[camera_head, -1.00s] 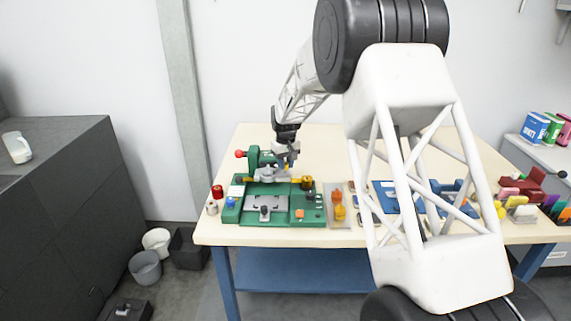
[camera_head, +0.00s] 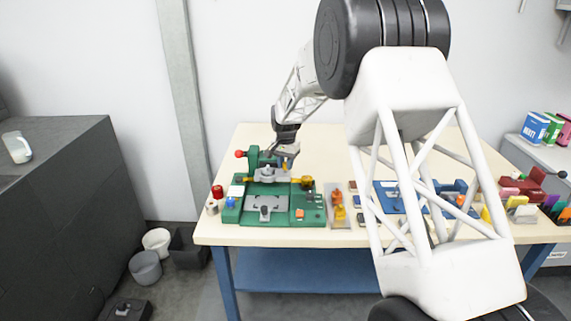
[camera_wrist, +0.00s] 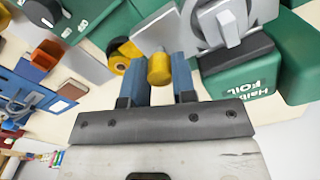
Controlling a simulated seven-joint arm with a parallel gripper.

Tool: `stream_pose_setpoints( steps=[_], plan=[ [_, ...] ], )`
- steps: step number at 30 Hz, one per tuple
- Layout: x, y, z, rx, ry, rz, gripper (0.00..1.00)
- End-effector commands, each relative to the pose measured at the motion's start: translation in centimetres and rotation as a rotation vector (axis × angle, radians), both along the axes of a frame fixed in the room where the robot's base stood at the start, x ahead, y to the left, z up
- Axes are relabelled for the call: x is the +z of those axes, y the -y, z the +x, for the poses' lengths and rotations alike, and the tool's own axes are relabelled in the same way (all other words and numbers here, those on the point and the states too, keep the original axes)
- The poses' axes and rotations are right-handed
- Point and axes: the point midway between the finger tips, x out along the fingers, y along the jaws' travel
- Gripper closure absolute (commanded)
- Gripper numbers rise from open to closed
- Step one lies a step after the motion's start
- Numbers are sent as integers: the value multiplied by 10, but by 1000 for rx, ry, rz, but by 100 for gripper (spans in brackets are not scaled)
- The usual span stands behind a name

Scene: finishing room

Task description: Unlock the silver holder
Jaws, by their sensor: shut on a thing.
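The green foil machine (camera_head: 250,213) stands on the left part of the table. The silver holder (camera_head: 265,173) sits at its upper middle; in the wrist view its grey round body and tab (camera_wrist: 215,25) show at the top, partly cut off. My gripper (camera_head: 286,158) is at the right side of the holder. In the wrist view its two blue fingers (camera_wrist: 160,80) are shut on a yellow cylindrical knob (camera_wrist: 160,68). Whether the knob joins the holder is not clear.
A red-balled lever (camera_head: 240,154) stands at the machine's left. A yellow-and-black knob (camera_wrist: 124,54) is close beside the fingers. A grey tray (camera_head: 338,210) with orange and yellow pieces and a blue fixture (camera_head: 385,190) lie to the right. The table behind is clear.

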Motion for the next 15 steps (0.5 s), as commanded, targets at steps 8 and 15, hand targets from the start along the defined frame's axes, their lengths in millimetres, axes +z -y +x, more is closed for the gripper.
stream_pose_setpoints(
  steps=[8,15],
  plan=[
    [1,0,0,-82,1,1,99],
    [1,0,0,-90,1,1,99]
  ],
)
